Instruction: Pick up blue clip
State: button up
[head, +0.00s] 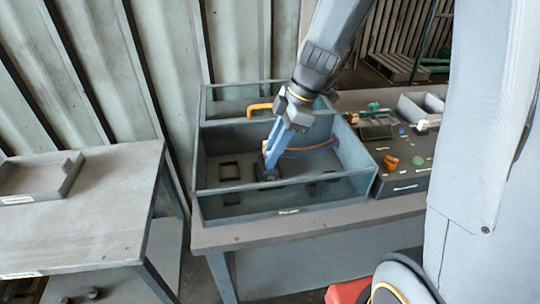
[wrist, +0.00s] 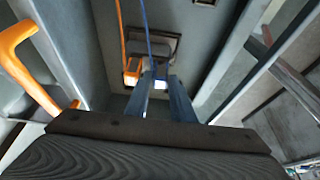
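My gripper (head: 268,172) reaches down into the grey open housing (head: 350,185), its tips close to the floor. Its two blue-grey fingers also show in the wrist view (wrist: 161,76), with a narrow gap between them. A blue cable (wrist: 147,28) runs to the fingertips there. A small pale and bluish piece (wrist: 160,84) shows between the tips; it may be the blue clip, but the fingers hide most of it. I cannot tell whether they grip it. An orange clip (wrist: 132,70) on an orange cable (wrist: 121,30) sits just left of the left fingertip.
An orange handle-like part (wrist: 18,50) is on the housing's divider; it also shows in the head view (head: 259,106). Housing walls rise around my gripper. A dark board (head: 405,183) with several small coloured parts lies to the right. A side table (head: 85,225) holds a shallow tray (head: 30,180).

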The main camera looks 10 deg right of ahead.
jog(key=shift+x, duration=1.1)
jog(key=c, duration=0.5)
jog(key=shift+o, duration=0.2)
jog(key=shift+r, duration=0.15)
